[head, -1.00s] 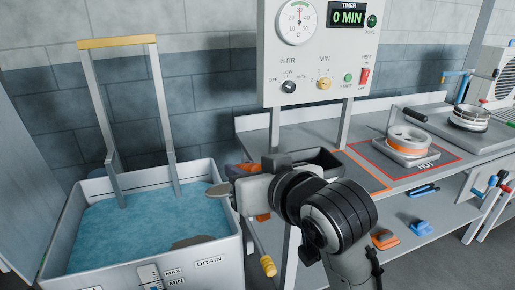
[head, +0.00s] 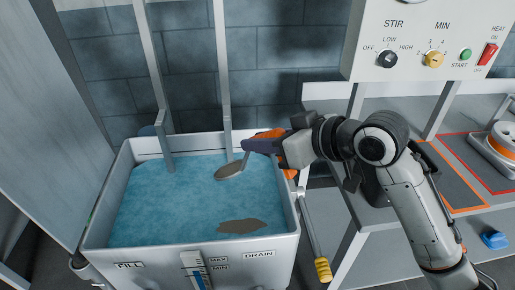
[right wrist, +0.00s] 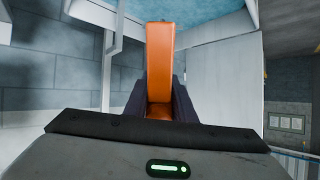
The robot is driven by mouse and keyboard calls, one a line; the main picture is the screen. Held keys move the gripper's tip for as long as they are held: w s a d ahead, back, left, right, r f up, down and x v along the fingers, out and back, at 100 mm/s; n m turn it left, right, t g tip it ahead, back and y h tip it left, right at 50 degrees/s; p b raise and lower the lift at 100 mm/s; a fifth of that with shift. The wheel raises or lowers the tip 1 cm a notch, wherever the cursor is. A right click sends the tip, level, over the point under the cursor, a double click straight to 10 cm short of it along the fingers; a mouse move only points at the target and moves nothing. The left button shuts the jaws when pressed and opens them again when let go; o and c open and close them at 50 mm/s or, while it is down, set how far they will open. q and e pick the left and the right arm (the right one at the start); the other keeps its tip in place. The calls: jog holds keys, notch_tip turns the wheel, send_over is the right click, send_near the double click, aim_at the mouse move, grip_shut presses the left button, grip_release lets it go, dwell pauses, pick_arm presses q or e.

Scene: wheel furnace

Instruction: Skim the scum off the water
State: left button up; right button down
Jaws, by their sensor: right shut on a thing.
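The tank (head: 120,170) of blue water (head: 165,205) stands at the left in the head view. A brown scum patch (head: 243,227) floats near its front right. My right gripper (head: 262,145) is shut on the orange handle (head: 272,133) of a skimmer, which also shows between the fingers in the right wrist view (right wrist: 160,60). The skimmer's flat grey-brown head (head: 229,171) is over the water, behind the scum patch. I cannot tell whether it touches the water. My left gripper is in neither view.
Two upright posts (head: 225,70) rise at the tank's back. A rod with a yellow grip (head: 323,268) is at the tank's right side. The control panel (head: 415,40) and a bench (head: 340,95) are at the right. A level gauge (head: 194,268) is on the tank's front wall.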

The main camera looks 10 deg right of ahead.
jog(key=f, duration=0.1)
jog(key=f+n+g, duration=0.1)
jog(key=w+f+n+g, duration=0.1)
jog(key=shift+a+y, duration=0.35)
jog(key=shift+y, duration=0.05)
jog(key=shift+w+d+f+n+g, duration=0.15)
jog(key=shift+w+f+n+g, duration=0.15)
jog(key=shift+f+g, duration=0.1)
notch_tip(320, 180, down, 18)
jog(key=b, duration=0.8)
jog(key=shift+r, duration=0.25)
jog(key=shift+s, duration=0.1)
dwell(0.3)
